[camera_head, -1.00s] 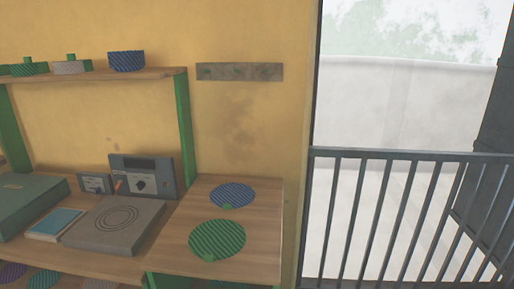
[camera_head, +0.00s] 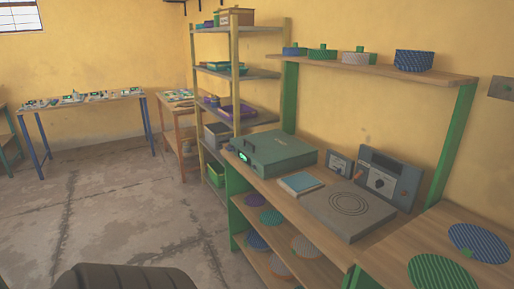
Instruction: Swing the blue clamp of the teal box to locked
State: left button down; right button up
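The teal box (camera_head: 275,152) sits closed on the left end of the wooden workbench. A dark handle-like part stands on its left side, above a small lit green spot. I cannot pick out a blue clamp on the box, and its position is too small to tell. Neither of my grippers shows in the head view.
A blue book-like item (camera_head: 300,184), a grey plate with rings (camera_head: 347,208) and a grey control panel (camera_head: 388,180) are on the bench. A multi-level shelf (camera_head: 236,75) stands behind the box. The concrete floor (camera_head: 130,215) at left is open.

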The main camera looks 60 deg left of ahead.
aim_at(230, 149)
jog(key=u, duration=2)
jog(key=z, duration=0.25)
jog(key=i+j+z, duration=0.2)
jog(key=z, duration=0.15)
jog(key=i+j+z, duration=0.15)
jog(key=z, duration=0.2)
jog(key=i+j+z, duration=0.1)
jog(key=j+z, duration=0.25)
